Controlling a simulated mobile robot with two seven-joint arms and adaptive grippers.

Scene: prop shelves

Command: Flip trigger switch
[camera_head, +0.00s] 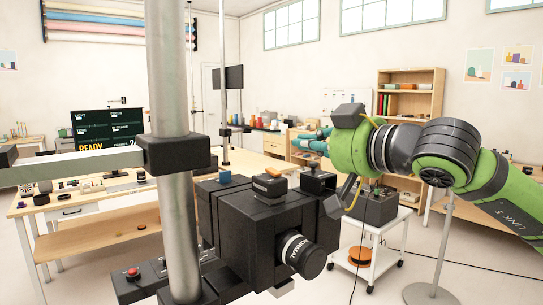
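A large black box-shaped device (240,215) stands in the centre foreground, with a round knob marked NORMAL (301,254) on its front. I cannot tell which part is the trigger switch. My green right arm comes in from the right, and dark finger-like parts of my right gripper (343,196) hang beside the device's right upper edge. Its opening and any contact are unclear. My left gripper is not in view.
A thick grey vertical pole (175,150) with a black clamp (177,154) blocks the left foreground. A dark control box with a red button (133,273) is low at left. A screen (108,131) reads READY. A white cart (372,250) stands behind the device at right.

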